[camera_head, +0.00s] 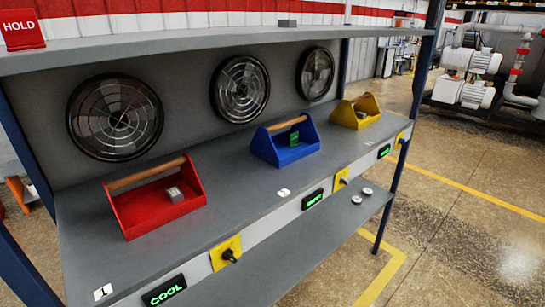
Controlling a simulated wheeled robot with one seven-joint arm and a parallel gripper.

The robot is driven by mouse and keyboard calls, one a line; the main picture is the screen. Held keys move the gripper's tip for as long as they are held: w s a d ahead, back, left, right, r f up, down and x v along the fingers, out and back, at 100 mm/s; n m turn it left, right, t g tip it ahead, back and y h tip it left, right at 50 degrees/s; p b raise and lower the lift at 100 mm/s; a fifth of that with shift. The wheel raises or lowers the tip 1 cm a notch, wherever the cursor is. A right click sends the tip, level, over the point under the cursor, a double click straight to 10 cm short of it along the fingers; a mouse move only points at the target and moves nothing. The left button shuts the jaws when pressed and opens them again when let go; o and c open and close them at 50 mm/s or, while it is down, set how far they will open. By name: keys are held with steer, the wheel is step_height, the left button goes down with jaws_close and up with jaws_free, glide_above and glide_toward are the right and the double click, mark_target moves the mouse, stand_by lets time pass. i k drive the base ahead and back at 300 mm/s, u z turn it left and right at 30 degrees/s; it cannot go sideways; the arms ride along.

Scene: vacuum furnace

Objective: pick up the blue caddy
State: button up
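The blue caddy (285,146) stands upright on the grey bench shelf, in the middle between two other caddies. It has a wooden bar handle (288,122) across its top and a green item (294,138) showing inside. Its front right end faces the open side of the shelf. My gripper is not in view, so nothing shows near the caddy or touching it.
A red caddy (156,207) with a grey block stands to the left, a yellow caddy (356,112) to the right. The upper shelf (200,42) overhangs the bench. Knobs on yellow plates (227,252) stick out along the front edge. Open floor lies to the right.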

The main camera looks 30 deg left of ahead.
mark_target(274, 150)
steer(key=k, duration=0.6)
steer(key=u, duration=0.8)
steer(key=i, duration=0.65)
